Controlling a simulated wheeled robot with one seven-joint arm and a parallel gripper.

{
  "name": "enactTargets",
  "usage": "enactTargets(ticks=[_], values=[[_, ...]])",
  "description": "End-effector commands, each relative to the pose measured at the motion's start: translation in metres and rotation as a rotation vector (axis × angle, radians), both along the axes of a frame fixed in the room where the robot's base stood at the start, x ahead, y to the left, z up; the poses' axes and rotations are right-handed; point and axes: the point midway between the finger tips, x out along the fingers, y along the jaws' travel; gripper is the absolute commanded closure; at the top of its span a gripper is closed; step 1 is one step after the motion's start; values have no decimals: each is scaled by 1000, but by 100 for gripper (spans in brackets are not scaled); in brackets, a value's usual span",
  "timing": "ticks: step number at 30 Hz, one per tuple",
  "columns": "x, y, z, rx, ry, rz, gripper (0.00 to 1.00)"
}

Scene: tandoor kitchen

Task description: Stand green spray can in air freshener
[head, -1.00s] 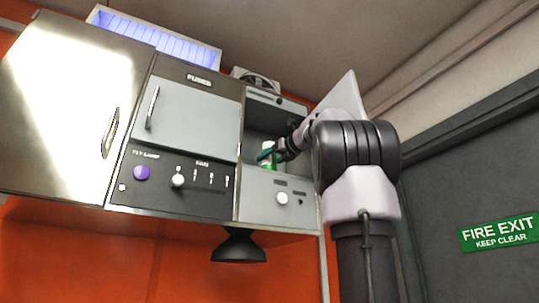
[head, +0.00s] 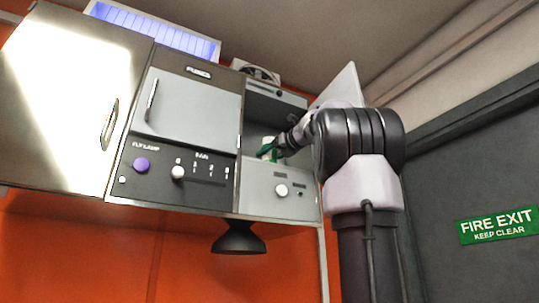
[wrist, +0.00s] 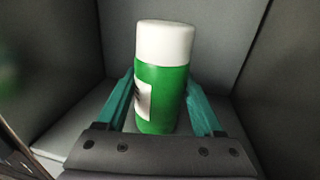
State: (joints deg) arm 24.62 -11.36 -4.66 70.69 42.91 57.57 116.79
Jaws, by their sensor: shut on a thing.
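The green spray can (wrist: 162,95) with a white cap is upright between the teal fingers of my gripper (wrist: 160,110), which is shut on it. In the head view the can (head: 268,142) shows small inside an open compartment on the right of the wall cabinet, with my gripper (head: 270,152) around it. I take this compartment (head: 262,112) to be the air freshener; no readable label confirms it. In the wrist view grey walls surround the can. Its base is hidden behind my gripper, so I cannot tell whether it touches the floor.
The compartment's open door (head: 342,86) stands out on the right, beside my arm. Below the opening is a grey panel with a round knob (head: 281,190). A shut fuses door (head: 190,105) is on the left. A black cone (head: 238,238) hangs underneath.

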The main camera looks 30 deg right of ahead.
Motion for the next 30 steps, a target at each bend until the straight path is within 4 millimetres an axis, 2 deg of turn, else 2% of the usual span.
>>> enactTargets(ticks=[5,6,8,16,20,30], values=[[0,0,-4,0,0,0,100],[0,0,-4,0,-1,0,24],[0,0,-4,0,-1,0,1],[0,0,-3,1,1,0,0],[1,0,5,1,0,1,0],[2,-1,56,-1,-1,0,0]])
